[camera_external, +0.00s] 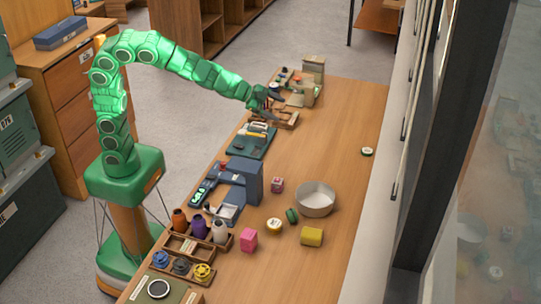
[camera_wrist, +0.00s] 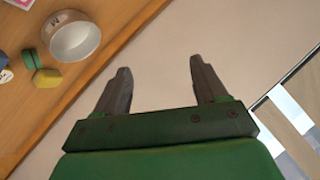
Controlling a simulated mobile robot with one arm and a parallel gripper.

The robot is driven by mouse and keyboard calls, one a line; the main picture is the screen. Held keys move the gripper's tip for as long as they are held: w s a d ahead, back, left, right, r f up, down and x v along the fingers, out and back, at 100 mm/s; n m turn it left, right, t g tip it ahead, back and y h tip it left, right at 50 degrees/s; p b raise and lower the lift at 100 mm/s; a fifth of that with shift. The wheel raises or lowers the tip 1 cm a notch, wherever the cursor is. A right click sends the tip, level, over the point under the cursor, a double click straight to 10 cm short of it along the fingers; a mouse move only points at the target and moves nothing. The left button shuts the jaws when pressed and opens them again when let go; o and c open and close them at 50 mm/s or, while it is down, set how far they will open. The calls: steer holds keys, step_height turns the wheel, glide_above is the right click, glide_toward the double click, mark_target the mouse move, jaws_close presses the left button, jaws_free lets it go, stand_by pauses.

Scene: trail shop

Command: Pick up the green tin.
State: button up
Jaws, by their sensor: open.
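In the wrist view the green tin (camera_wrist: 29,59) is at the far left, beside the bowl (camera_wrist: 74,38). A small round tin (camera_external: 367,151) with a pale top and greenish side lies alone near the table's right edge. My gripper (camera_external: 266,104) is by the table's left edge, well behind the green tin in the external view. In the wrist view my gripper (camera_wrist: 160,72) is open and empty, with plain floor between its fingers.
A yellow cylinder (camera_external: 312,237), a yellow-and-white tin (camera_external: 274,225) and a pink block (camera_external: 248,240) stand near the green tin. A blue-grey device (camera_external: 246,176) and wooden trays line the left edge. The table's right half is mostly clear.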

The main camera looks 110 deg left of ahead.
steer(key=w+d+f+m+t+h, duration=0.1)
steer(key=w+d+f+m+h, duration=0.25)
steer(key=w, duration=0.25)
steer(key=w+d+f+m+t+h, duration=0.1)
steer(key=w+d+f+m+h, duration=0.25)
steer(key=w, duration=0.25)
steer(key=m+g+h, duration=0.4)
steer(key=g+h, duration=0.1)
steer(key=h, duration=0.3)
glide_toward(290, 211)
step_height(290, 211, up, 5)
steer(key=w+d, duration=0.2)
steer(key=shift+d+f, duration=0.15)
steer(key=shift+f, duration=3.1)
steer(key=x, duration=0.4)
steer(key=shift+w+d+f, duration=0.1)
steer(key=shift+d+f, duration=0.1)
steer(key=shift+f, duration=0.05)
steer(key=c, duration=1.3)
steer(key=shift+r, duration=0.1)
steer(key=shift+c, duration=0.2)
